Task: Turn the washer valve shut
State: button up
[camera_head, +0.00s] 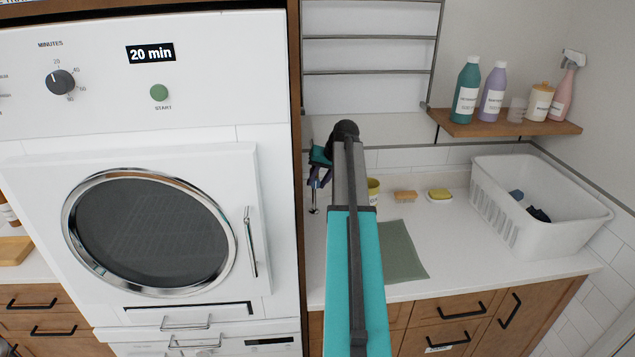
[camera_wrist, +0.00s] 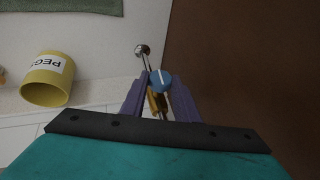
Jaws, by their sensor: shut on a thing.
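The washer valve shows in the wrist view as a small blue knob (camera_wrist: 161,80) with a white line across it. A brass part (camera_wrist: 158,102) and a shiny metal outlet (camera_wrist: 142,50) are close by it. My gripper (camera_wrist: 159,88) has its two purple fingers on either side of the knob, shut on it. In the head view my gripper (camera_head: 319,177) is at the wall end of the counter beside the dryer. The metal outlet (camera_head: 314,208) hangs just below it there, and the knob is hidden by the fingers and arm.
The white dryer (camera_head: 215,140) and its dark wooden side panel (camera_head: 294,90) stand close on the left. A yellow peg cup (camera_head: 373,189), a brush (camera_head: 405,196), a yellow soap dish (camera_head: 439,195), a green mat (camera_head: 400,252) and a white basket (camera_head: 535,232) are on the counter. Bottles stand on a shelf (camera_head: 500,124).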

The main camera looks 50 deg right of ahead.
jog(key=shift+s+d+f+m+t+y+b, duration=0.2)
jog(key=shift+f+m+t+y+b, duration=0.5)
jog(key=shift+t+y+b, duration=1.35)
jog(key=shift+s+d+f+m+t+y+b, duration=0.2)
jog(key=shift+m+t+y+b, duration=0.9)
jog(key=shift+t+b, duration=1.6)
jog(key=shift+s+d+f+m+t+y+b, duration=0.15)
jog(key=shift+f+m+t+y+b, duration=0.5)
jog(key=shift+t+y+b, duration=1.75)
jog(key=shift+r+g+h+b, duration=0.15)
jog(key=shift+g+h+b, duration=0.6)
jog(key=o, duration=1)
jog(key=shift+w, duration=0.1)
jog(key=shift+o, duration=0.2)
jog(key=shift+d, duration=0.1)
